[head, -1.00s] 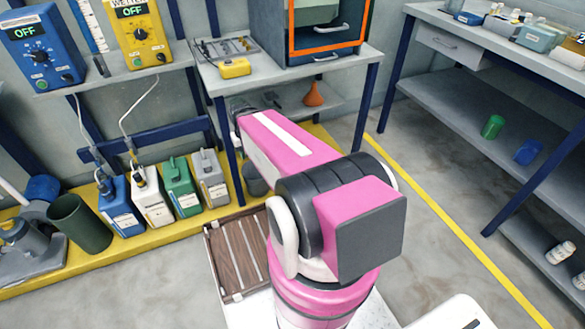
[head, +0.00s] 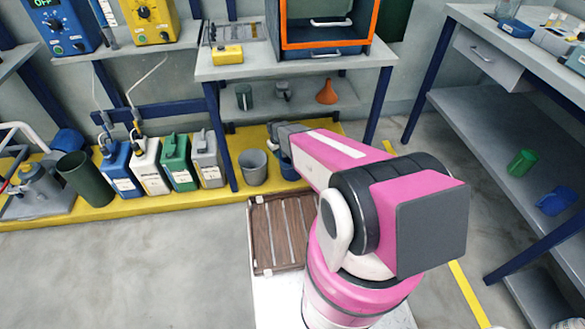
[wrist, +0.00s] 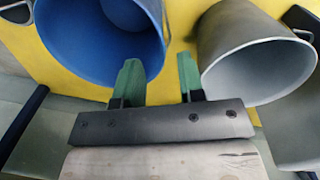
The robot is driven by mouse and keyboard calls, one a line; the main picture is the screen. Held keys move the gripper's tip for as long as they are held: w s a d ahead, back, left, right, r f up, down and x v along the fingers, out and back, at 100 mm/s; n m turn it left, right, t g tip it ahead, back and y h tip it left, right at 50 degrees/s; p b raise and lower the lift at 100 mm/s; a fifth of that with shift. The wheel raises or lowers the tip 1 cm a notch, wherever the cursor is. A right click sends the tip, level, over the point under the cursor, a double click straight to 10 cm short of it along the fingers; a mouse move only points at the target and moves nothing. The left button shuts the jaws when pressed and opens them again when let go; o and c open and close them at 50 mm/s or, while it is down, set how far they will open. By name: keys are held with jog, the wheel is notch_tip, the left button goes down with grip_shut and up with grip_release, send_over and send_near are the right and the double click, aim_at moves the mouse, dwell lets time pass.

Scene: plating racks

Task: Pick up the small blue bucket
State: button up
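The small blue bucket (head: 287,168) stands on the yellow floor strip under the middle table, partly hidden by my arm in the head view. In the wrist view the blue bucket (wrist: 90,45) fills the upper left, its open mouth facing the camera. My gripper (wrist: 160,75) is open. Its left green finger overlaps the bucket's near right rim in the picture. Its right finger lies just outside the bucket, so the bucket's right edge shows between the fingers. Whether a finger touches it, I cannot tell. My fingertips are not clear in the head view.
A grey bucket (head: 253,168) stands beside the blue one and shows close to my right finger in the wrist view (wrist: 262,65). Several jugs (head: 176,163) line the strip. A brown slatted crate (head: 282,235) lies in front. The shelf above holds an orange funnel (head: 327,93).

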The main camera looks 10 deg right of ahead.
aim_at(281, 163)
jog(key=f, duration=0.7)
jog(key=shift+w+d+f, duration=0.1)
jog(key=shift+d+f, duration=0.15)
jog(key=shift+d, duration=0.15)
grip_shut()
